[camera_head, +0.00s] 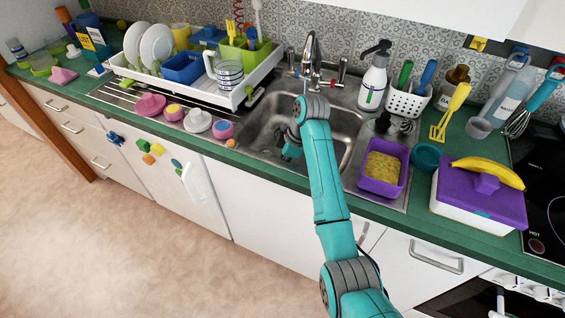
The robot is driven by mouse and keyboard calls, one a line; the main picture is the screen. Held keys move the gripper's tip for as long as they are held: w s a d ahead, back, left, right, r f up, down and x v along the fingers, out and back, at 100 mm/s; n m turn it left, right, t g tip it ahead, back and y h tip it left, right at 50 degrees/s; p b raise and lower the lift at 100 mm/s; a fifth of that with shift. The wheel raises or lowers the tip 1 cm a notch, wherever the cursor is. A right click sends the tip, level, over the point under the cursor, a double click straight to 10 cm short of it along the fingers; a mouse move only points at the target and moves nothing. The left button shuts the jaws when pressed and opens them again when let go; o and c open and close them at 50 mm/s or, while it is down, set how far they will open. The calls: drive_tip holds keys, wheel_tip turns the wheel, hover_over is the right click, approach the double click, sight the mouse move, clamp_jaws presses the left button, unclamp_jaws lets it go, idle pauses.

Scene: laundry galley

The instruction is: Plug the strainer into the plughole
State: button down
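The steel sink (262,125) is set in the green counter, with its bowl below the tap. My teal arm reaches over the front edge into the bowl. My gripper (290,150) is low in the bowl, mostly hidden behind my wrist; I cannot tell whether it is open or shut or holds anything. The plughole is not visible; my arm covers part of the bowl floor. I cannot make out the strainer for certain.
The tap (311,55) rises behind the bowl. A dish rack (240,92) stands left, with pink pieces (150,104) before it. A purple tub (383,168), a soap bottle (373,82) and a purple-lidded box (479,213) with a banana (487,171) are right.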

drive_tip(key=shift+r, duration=0.3)
drive_tip(key=shift+f, duration=1)
idle(5.0)
drive_tip(key=shift+r, duration=0.3)
